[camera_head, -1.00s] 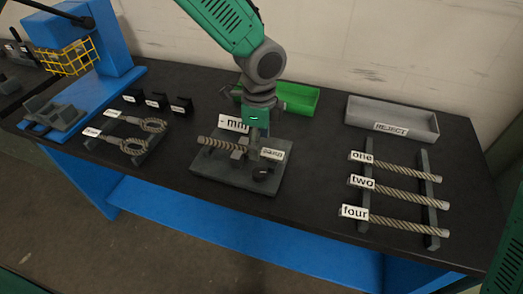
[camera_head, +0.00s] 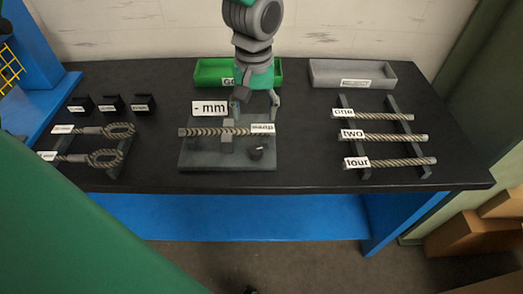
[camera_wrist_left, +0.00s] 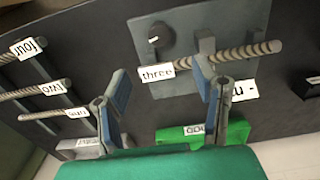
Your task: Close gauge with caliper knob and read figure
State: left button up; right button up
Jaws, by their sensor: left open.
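The gauge (camera_head: 195,158) is a dark grey plate on the black bench, with upright grey jaws (camera_head: 227,142) and a black caliper knob (camera_head: 256,153) at its front right. The knob's white mark shows in the left wrist view (camera_wrist_left: 157,37). A rope sample tagged "three" (camera_head: 205,131) lies across the gauge. The figure plate (camera_head: 211,108) behind reads "- mm". My left gripper (camera_head: 256,106) is open and empty, above the back right of the gauge, apart from the knob. Its spread fingers (camera_wrist_left: 163,103) show in the left wrist view. My right gripper is out of view.
Behind stand a green bin (camera_head: 207,72) and a grey reject tray (camera_head: 385,75). At right, a rack (camera_head: 350,105) holds ropes tagged one, two and four. At left lie looped ropes (camera_head: 108,157) and small black blocks (camera_head: 112,103). The bench's front edge is clear.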

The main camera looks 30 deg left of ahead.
aim_at(257, 149)
pick_arm(q)
jog(key=f, duration=0.2)
jog(key=d+f, duration=0.1)
jog(key=f, duration=0.2)
jog(key=shift+d+f, duration=0.35)
jog(key=a+f, duration=0.1)
jog(key=f, duration=0.1)
jog(key=a+f, duration=0.1)
jog(key=f, duration=0.2)
jog(key=a+f, duration=0.1)
jog(key=f, duration=0.1)
jog(key=shift+f, duration=0.25)
jog(key=shift+d+f, duration=0.15)
jog(key=shift+d, duration=1.25)
jog(key=shift+c, duration=0.5)
jog(key=shift+a, duration=0.15)
jog(key=c, duration=0.7)
jog(key=shift+s+a, duration=0.1)
jog(key=shift+a, duration=0.25)
jog(key=c, duration=0.3)
jog(key=shift+a, duration=0.45)
jog(key=shift+c, duration=0.2)
jog(key=shift+d, duration=0.4)
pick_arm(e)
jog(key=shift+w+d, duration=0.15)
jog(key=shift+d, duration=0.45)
